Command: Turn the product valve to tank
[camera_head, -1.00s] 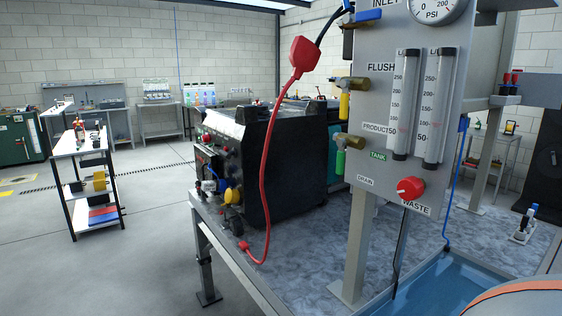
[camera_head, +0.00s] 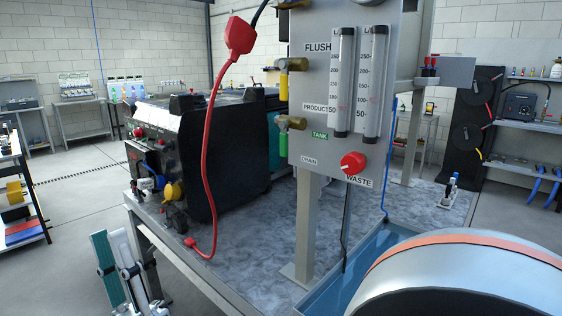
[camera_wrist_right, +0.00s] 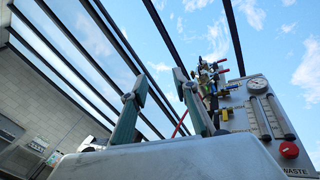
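The grey panel (camera_head: 340,30) carries a brass product valve (camera_head: 288,123) on its left edge, under the PRODUCT label. Its green handle (camera_head: 284,148) hangs straight down, left of the green TANK label (camera_head: 320,135) and the DRAIN label (camera_head: 308,160).
A yellow-handled flush valve (camera_head: 284,83) sits above the product valve. A red knob (camera_head: 353,163) is at the panel's lower right. A red cable (camera_head: 205,150) hangs left of the panel, before a black machine (camera_head: 225,150). The grey bench (camera_head: 245,232) has clear room in front.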

